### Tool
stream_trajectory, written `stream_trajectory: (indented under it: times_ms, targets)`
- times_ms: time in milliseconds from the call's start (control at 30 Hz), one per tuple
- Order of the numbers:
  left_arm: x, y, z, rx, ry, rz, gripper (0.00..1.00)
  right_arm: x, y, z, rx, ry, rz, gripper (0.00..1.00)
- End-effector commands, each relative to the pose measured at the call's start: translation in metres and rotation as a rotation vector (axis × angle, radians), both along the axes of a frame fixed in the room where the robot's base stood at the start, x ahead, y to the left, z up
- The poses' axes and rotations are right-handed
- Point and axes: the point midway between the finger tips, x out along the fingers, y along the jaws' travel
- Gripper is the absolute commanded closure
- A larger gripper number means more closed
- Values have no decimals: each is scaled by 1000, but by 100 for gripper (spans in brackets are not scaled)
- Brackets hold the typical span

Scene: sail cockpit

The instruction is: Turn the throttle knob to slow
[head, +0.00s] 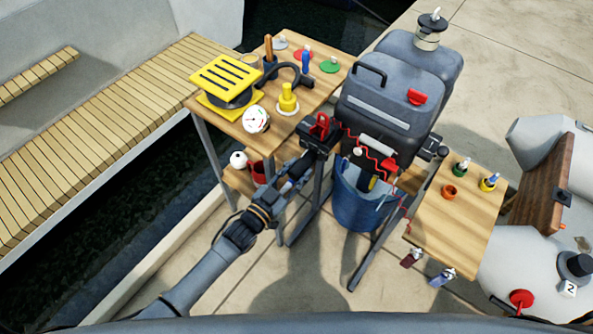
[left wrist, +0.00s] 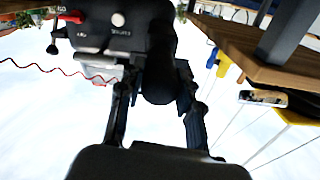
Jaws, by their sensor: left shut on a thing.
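The dark grey motor-like unit (head: 395,85) stands at the centre right in the head view, with a black front panel below it. In the left wrist view the black panel (left wrist: 112,30) has small white lettering, a white button and a red part. A black rounded knob (left wrist: 158,85) sticks out from it, between my fingers. My left gripper (head: 322,135) is shut on this knob; it also shows in the left wrist view (left wrist: 155,108). The gripper hides the knob in the head view. I cannot read the knob's setting. My right gripper is not in view.
A wooden table (head: 225,122) with a yellow slatted item, a gauge and tools stands left of the motor. A blue bucket (head: 360,205) sits below it. A red coiled cord (head: 370,150) hangs near my gripper. A smaller wooden table (head: 455,215) stands to the right.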

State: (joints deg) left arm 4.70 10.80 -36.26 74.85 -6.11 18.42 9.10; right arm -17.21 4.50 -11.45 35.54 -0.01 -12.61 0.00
Motion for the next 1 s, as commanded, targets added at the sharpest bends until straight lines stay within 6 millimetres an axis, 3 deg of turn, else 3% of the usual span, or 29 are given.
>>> stream_trajectory:
  times_ms: [100, 133, 233, 633, 1000]
  targets:
    - [-1, 0, -1, -3, 5, 0, 97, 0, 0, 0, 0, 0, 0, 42]
    - [-1, 0, -1, -3, 5, 0, 61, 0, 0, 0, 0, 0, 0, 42]
    - [0, 0, -1, -2, 4, 0, 42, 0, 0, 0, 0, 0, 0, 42]
    - [-6, 5, -1, 0, 2, 0, 42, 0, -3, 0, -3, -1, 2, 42]
    - [-64, 49, -2, 2, 5, 0, 42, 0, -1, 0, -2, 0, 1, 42]
